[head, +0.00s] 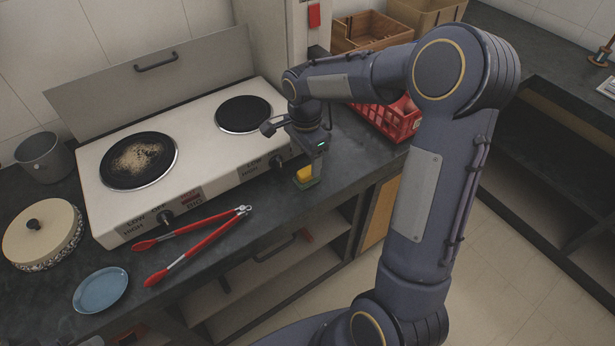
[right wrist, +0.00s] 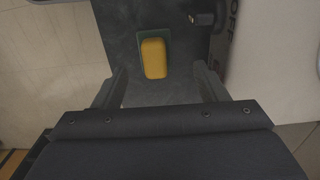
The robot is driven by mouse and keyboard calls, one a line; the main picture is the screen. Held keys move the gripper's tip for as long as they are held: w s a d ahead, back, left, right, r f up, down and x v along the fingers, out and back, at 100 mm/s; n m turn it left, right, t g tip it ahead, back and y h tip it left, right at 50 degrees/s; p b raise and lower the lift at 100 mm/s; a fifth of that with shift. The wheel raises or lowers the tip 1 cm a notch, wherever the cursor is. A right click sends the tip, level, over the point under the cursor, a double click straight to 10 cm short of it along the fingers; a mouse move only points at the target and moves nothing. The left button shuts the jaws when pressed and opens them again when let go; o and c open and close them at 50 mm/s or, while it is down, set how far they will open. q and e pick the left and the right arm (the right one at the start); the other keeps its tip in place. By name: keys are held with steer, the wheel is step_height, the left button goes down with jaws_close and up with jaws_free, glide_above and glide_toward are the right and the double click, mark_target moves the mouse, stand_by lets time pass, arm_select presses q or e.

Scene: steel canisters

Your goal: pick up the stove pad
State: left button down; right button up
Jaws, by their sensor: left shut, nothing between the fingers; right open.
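The stove pad (head: 305,174) is a small block with a yellow top and a green underside. It lies on the dark counter near the front edge, right of the stove. It also shows in the right wrist view (right wrist: 153,58), ahead of and between the fingers. My right gripper (head: 308,150) points down just above the pad and partly covers it in the head view. In the right wrist view its fingers (right wrist: 163,82) are spread wide and empty, with a finger on each side of the pad's line. My left gripper is not in view.
The white two-burner stove (head: 208,185) stands left of the pad. Red tongs (head: 195,243), a blue plate (head: 100,290) and a lidded pot (head: 42,233) lie farther left. A red crate (head: 400,122) and wooden boxes (head: 370,30) stand behind my arm.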

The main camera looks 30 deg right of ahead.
mark_target(307, 170)
steer(key=f, duration=0.4)
steer(key=shift+s+f, duration=0.3)
steer(key=c, duration=1.1)
steer(key=shift+o, duration=0.2)
steer(key=shift+r, duration=0.1)
steer(key=shift+r, duration=0.1)
